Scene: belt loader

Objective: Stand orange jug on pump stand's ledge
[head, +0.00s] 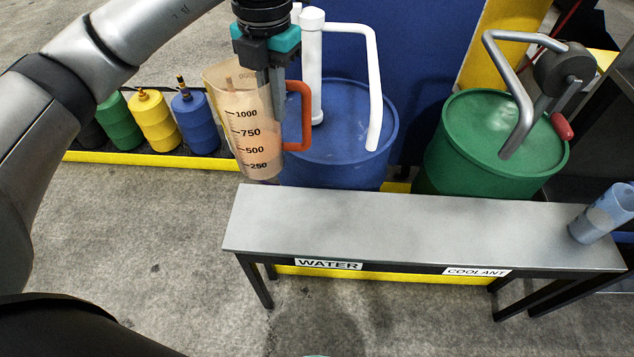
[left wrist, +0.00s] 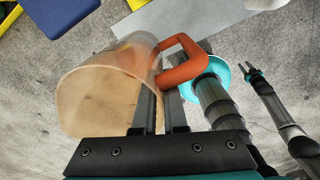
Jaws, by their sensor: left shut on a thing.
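The orange jug (head: 256,130) is a see-through measuring jug with an orange handle and black marks up to 1000. My left gripper (head: 276,100) is shut on it from above, at the handle side. In the left wrist view the jug (left wrist: 105,90) fills the left, with the fingers (left wrist: 162,110) by its rim and handle; exactly what they pinch is unclear. The jug hangs nearly upright by the back left end of the grey ledge (head: 400,228), labelled WATER and COOLANT; the gap is unclear. My right gripper (left wrist: 250,71) shows small and open, empty, in the left wrist view.
A blue jug (head: 603,213) stands at the ledge's right end. Behind are a blue drum (head: 345,155) with a white pump and a green drum (head: 490,150) with a grey pump. Several small coloured cans line the left. The ledge's middle and left are clear.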

